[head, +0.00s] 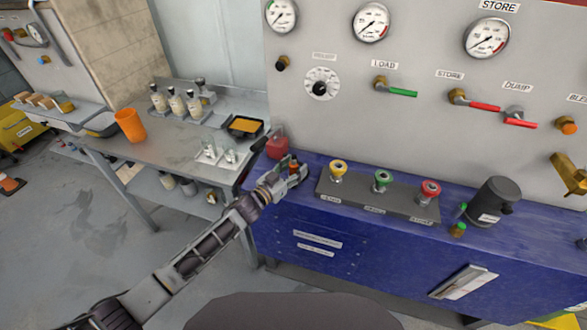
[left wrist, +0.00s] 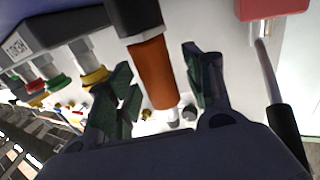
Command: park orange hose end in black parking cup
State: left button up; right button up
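The orange hose end (head: 294,167) is at the left end of the blue bench and looks small, partly hidden by my left gripper (head: 291,178). In the left wrist view the orange hose end (left wrist: 154,72) stands between the two fingers of my left gripper (left wrist: 163,88), with slim gaps beside it, so the fingers look open around it. A wider black piece (left wrist: 135,16) adjoins its bench-side end. I cannot tell whether this is the black parking cup or part of the hose. My right gripper is not in view.
A grey block with yellow (head: 338,168), green (head: 381,178) and red (head: 430,188) fittings is right of the gripper. A dark labelled cylinder (head: 494,200) stands farther right. A red object (head: 277,146) is close behind the gripper. The gauge panel (head: 330,120) rises behind.

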pick_arm(q)
jog(key=shift+s+a, duration=0.1)
jog(key=v, duration=1.1)
jog(key=shift+s+a, duration=0.25)
jog(key=shift+s, duration=0.05)
dwell(0.4)
jog(key=shift+a+y, duration=0.1)
jog(key=shift+y, duration=0.2)
dwell(0.9)
